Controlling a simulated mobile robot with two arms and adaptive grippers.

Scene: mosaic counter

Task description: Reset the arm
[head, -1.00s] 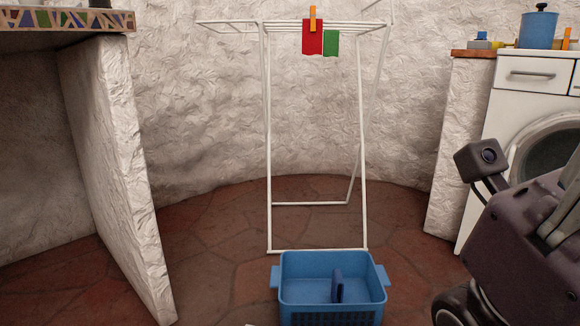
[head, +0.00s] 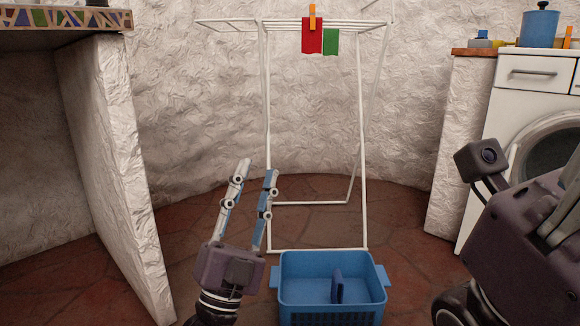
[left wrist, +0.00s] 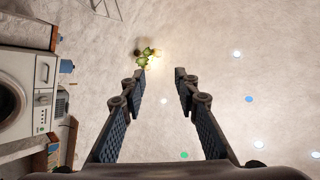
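My left gripper (head: 257,170) points up in front of the drying rack, left of the blue basket. Its two fingers are apart with nothing between them. In the left wrist view, the same gripper (left wrist: 159,76) shows its fingers spread and empty, with a pale textured surface behind. Part of my right arm and gripper body (head: 520,240) fills the lower right of the head view. Its fingertips are outside the picture, so its opening cannot be judged.
A blue basket (head: 302,293) with a dark blue item inside stands on the floor. A white drying rack (head: 365,180) behind it carries a red cloth (head: 312,38) and a green cloth (head: 330,44). A counter's side wall (head: 110,170) stands left, a washing machine (head: 525,100) right.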

